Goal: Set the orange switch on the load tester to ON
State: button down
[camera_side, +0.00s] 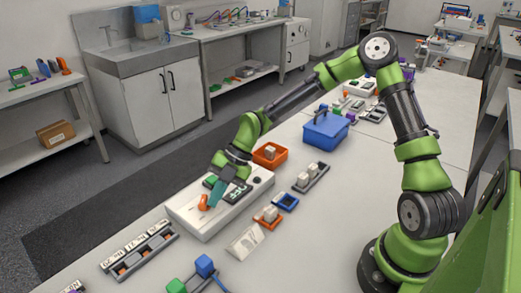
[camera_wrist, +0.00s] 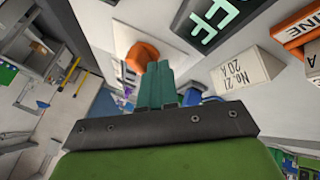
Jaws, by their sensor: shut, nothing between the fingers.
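The load tester (camera_side: 185,213) is a white box on the bench in the side view, with a dark display on top. Its orange switch (camera_side: 203,203) stands near the front left end. In the wrist view the orange switch (camera_wrist: 147,52) is just beyond my fingertips, partly hidden by them. The display (camera_wrist: 213,20) shows green letters ending in "FF", cut off by the frame edge. My gripper (camera_side: 211,199) is shut and empty, pointing down beside the switch. Its teal fingers (camera_wrist: 157,72) are together at the switch; I cannot tell whether they touch it.
An orange bin (camera_side: 258,160) and a blue basket (camera_side: 326,133) stand behind the tester. Small trays, including a blue one (camera_side: 285,202), lie to its right. A block marked "No.21 20 A" (camera_wrist: 240,72) shows in the wrist view.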

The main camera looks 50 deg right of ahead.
jog(key=shift+s+a+m+t, duration=0.15)
jog(key=shift+m+t, duration=0.25)
jog(key=shift+m, duration=0.2)
jog(key=shift+s+a+m+t, duration=0.15)
jog(key=shift+m+t, duration=0.25)
jog(key=shift+m, duration=0.2)
jog(key=shift+a+m+h, duration=0.1)
jog(key=shift+m+h, duration=0.2)
jog(key=m+t, duration=0.1)
jog(key=a+m+h, duration=0.1)
jog(key=shift+s+m+t, duration=0.1)
jog(key=shift+m+t, duration=0.3)
jog(key=shift+a+m+t+h, duration=0.25)
jog(key=shift+m+h, duration=0.2)
jog(key=shift+m, duration=0.3)
jog(key=shift+a+m+t+h, duration=0.2)
jog(key=shift+m+t+h, duration=0.2)
jog(key=shift+m, duration=0.4)
jog(key=shift+a+m+t+h, duration=0.25)
jog(key=shift+m+h, duration=0.2)
jog(key=shift+m, duration=0.3)
jog(key=shift+a+m+h, duration=0.15)
jog(key=shift+m+h, duration=0.15)
jog(key=shift+m, duration=0.3)
jog(key=shift+w+a, duration=0.2)
jog(key=shift+w, duration=0.05)
